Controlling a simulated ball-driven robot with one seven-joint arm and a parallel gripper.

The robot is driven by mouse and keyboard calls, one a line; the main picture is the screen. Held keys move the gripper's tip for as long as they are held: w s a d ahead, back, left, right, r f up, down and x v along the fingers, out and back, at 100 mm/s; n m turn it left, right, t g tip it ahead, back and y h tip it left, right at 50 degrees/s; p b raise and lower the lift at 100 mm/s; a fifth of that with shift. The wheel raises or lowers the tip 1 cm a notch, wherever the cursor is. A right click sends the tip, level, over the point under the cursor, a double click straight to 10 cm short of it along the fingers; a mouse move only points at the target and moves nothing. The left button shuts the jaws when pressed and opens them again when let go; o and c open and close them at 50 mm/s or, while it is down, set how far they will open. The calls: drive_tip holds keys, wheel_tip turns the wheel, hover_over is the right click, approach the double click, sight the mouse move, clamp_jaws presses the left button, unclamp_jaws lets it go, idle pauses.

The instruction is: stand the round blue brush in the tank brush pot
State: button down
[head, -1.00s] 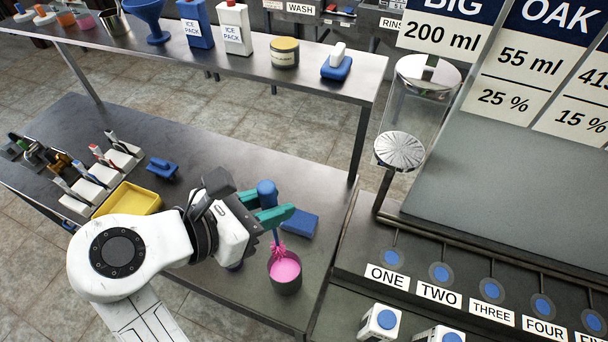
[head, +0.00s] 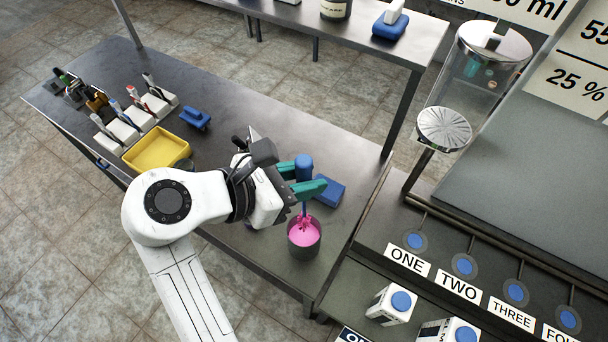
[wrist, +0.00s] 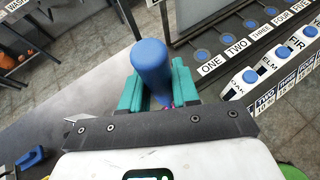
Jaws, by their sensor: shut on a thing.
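The round blue brush has a thick blue handle (head: 304,167), a thin blue stem and pink bristles (head: 304,222). My gripper (head: 306,187), with green fingers, is shut on the brush's handle, and the brush is about upright. The handle also fills the middle of the wrist view (wrist: 152,68). A dark grey round pot (head: 304,249) with pink inside stands on the steel table below. The bristles show at the pot's mouth, over the pink. I cannot tell how deep they are or whether they touch the bottom.
A blue block (head: 329,190) lies just behind the pot. A yellow tray (head: 157,150), a small blue item (head: 195,118) and several white holders with tools (head: 122,130) are to the left. The dark panel with blue buttons (head: 465,265) borders the table's right side.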

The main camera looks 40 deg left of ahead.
drive_tip(key=shift+f+b, duration=0.5)
drive_tip(key=shift+f, duration=0.05)
drive_tip(key=shift+f+b, duration=0.35)
drive_tip(key=shift+f, duration=3.45)
drive_tip(key=c, duration=0.8)
unclamp_jaws()
drive_tip(key=shift+o, duration=0.2)
drive_tip(key=shift+s, duration=0.15)
drive_tip(key=b+v, duration=0.1)
drive_tip(key=v, duration=0.9)
drive_tip(key=shift+s+r, duration=0.15)
drive_tip(key=shift+s, duration=0.05)
drive_tip(key=shift+a, duration=0.15)
